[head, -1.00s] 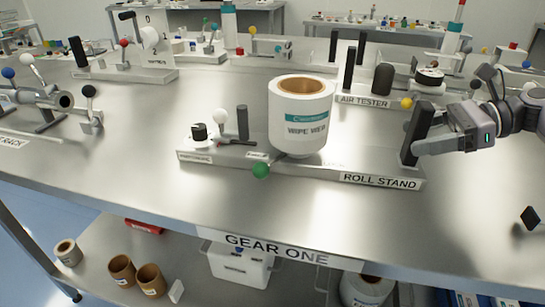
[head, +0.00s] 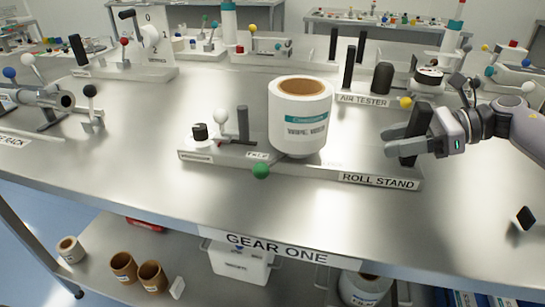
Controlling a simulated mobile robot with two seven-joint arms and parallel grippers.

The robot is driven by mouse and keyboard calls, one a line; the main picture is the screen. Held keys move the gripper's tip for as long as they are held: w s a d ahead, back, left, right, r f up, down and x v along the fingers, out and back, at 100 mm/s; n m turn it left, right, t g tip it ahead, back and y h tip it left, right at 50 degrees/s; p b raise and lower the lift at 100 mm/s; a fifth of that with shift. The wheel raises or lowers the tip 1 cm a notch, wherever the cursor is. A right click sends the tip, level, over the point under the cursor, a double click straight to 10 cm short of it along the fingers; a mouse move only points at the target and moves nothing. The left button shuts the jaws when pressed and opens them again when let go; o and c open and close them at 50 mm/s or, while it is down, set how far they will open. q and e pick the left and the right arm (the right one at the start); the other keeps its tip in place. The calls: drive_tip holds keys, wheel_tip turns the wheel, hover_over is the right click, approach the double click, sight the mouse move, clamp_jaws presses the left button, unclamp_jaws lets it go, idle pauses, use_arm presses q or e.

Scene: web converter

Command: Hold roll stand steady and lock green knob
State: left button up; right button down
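The roll stand (head: 330,174) is a long grey base on the table, labelled ROLL STAND at its right end. A white roll (head: 299,125) with a brown core stands upright on it. The green knob (head: 261,171) is a ball at the stand's front edge, left of the roll, beside a small white label. My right gripper (head: 389,142) is at the black upright handle (head: 408,161) at the stand's right end, with its fingers across the handle and pointing left. Whether they grip it is unclear. The gripper hides the handle's middle. My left gripper is not in view.
A white-topped lever (head: 221,117) and black dial (head: 200,132) sit at the stand's left end. The air tester (head: 364,100) stands behind, with a yellow ball (head: 406,102) close to my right gripper. The tabletop left and front of the stand is clear.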

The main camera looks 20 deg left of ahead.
drive_tip(key=shift+r, duration=0.35)
drive_tip(key=shift+f, duration=0.1)
drive_tip(key=shift+f+b, duration=0.45)
drive_tip(key=shift+b, duration=0.15)
idle(0.4)
